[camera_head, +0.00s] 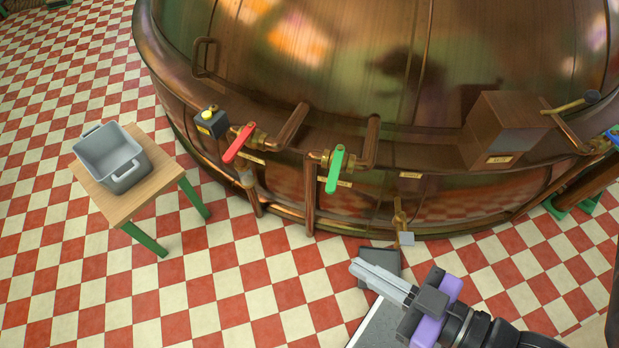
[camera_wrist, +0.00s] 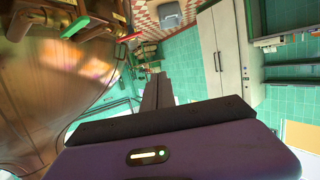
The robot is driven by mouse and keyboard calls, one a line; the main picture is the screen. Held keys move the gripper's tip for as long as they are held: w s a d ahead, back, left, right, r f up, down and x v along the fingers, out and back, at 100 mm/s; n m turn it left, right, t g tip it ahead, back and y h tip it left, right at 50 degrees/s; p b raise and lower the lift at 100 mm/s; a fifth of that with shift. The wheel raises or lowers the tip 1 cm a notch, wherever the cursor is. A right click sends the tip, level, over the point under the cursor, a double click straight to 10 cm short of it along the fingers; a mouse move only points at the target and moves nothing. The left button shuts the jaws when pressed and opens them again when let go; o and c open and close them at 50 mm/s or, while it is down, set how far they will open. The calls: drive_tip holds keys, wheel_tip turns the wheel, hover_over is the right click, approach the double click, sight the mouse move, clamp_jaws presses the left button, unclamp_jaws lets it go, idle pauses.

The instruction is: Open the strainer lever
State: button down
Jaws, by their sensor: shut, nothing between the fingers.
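On the copper kettle (camera_head: 400,120) I see a red lever (camera_head: 239,143), a green lever (camera_head: 335,169) and, at the right by a copper box, a brass lever with a dark knob (camera_head: 591,97). The labels are too small to read, so I cannot tell which is the strainer lever. The red lever (camera_wrist: 75,27) and green lever (camera_wrist: 130,38) also show in the wrist view. My gripper (camera_head: 356,266) is shut and empty, in front of the kettle, below and right of the green lever, apart from all levers. Its fingers (camera_wrist: 157,84) point away in the wrist view.
A small wooden table (camera_head: 125,205) with green legs carries a grey bin (camera_head: 110,165) at left. A black box with a yellow button (camera_head: 208,115) sits left of the red lever. Pipes stick out from the kettle. The checkered floor at lower left is clear.

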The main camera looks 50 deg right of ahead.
drive_tip(key=w+d+f+n+g+h+b, duration=0.1)
drive_tip(key=w+f+n+g+h+b, duration=0.2)
drive_tip(key=f, duration=1.3)
drive_tip(key=w+f+n+g+b, duration=0.2)
drive_tip(key=w+f+n+g, duration=0.3)
drive_tip(key=f, duration=1.1)
drive_tip(key=w+d+m+h+b, duration=0.1)
drive_tip(key=w+d+h+b, duration=0.1)
drive_tip(key=w+d+h, duration=0.3)
drive_tip(key=w+d+m+h+b, duration=0.1)
drive_tip(key=w+d+h, duration=0.15)
drive_tip(key=w, duration=0.35)
drive_tip(key=w+a+r+m+g+h+b, duration=0.1)
drive_tip(key=w+r+h, duration=0.5)
drive_tip(key=r, duration=0.6)
drive_tip(key=m+g+h+b, duration=0.1)
drive_tip(key=m+g, duration=0.1)
drive_tip(key=m, duration=0.1)
drive_tip(key=shift+w+g, duration=0.2)
drive_tip(key=shift+g, duration=0.1)
